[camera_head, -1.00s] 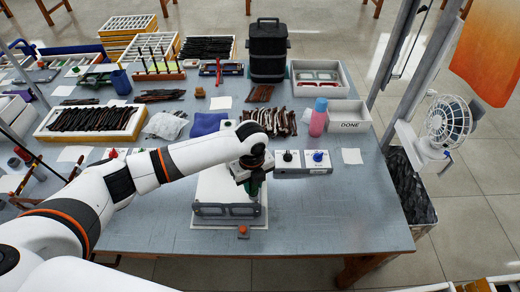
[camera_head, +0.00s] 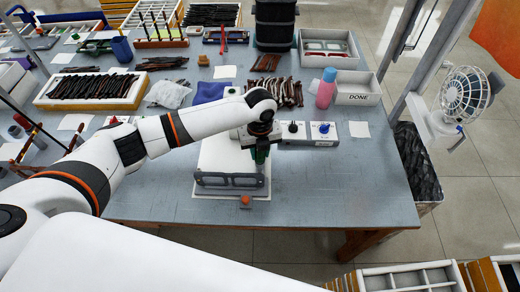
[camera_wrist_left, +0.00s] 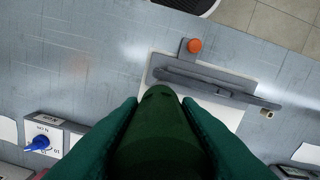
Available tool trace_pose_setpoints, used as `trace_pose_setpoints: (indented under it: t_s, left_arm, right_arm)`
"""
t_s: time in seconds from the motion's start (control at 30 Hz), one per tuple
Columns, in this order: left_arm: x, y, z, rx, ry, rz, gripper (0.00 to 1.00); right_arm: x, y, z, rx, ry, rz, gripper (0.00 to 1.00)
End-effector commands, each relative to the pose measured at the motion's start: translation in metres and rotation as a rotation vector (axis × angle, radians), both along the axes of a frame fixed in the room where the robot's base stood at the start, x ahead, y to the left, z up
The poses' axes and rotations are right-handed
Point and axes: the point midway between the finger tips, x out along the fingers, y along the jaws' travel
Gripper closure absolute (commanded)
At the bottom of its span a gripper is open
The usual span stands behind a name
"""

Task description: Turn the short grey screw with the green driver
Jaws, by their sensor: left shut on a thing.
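My left gripper (camera_head: 260,155) is over the right part of the white board on the table. It is shut on the green driver (camera_wrist_left: 158,140), whose dark green handle fills the space between the teal fingers in the left wrist view. The driver's tip is hidden, and I cannot make out the short grey screw. My right gripper is not in view.
An orange knob (camera_head: 245,200) sits at the board's front edge. Two small boxes with a black knob (camera_head: 293,128) and a blue knob (camera_head: 324,128) stand right of the gripper. A pink bottle (camera_head: 326,90) and a DONE tray (camera_head: 357,98) are behind. The table's front right is clear.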

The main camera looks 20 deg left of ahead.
Motion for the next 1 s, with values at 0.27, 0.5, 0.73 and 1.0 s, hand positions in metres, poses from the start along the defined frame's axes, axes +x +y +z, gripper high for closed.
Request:
trace_pose_setpoints:
  t_s: [0.27, 0.5, 0.73, 1.0]
  left_arm:
    - [0.0002, -0.0003, -0.0010, -0.001, -0.001, 0.000, 0.97]
    - [-0.0002, -0.0006, -0.0001, -0.001, -0.001, 0.000, 0.97]
    - [-0.0001, -0.0005, -0.0013, -0.001, -0.001, 0.000, 0.97]
    - [-0.0002, -0.0005, -0.0010, -0.001, -0.001, 0.000, 0.97]
  right_arm:
    - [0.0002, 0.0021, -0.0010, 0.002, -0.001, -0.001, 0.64]
    - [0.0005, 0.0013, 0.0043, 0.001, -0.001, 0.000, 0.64]
    - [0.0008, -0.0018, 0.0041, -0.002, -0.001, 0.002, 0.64]
    - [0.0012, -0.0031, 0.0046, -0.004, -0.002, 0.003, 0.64]
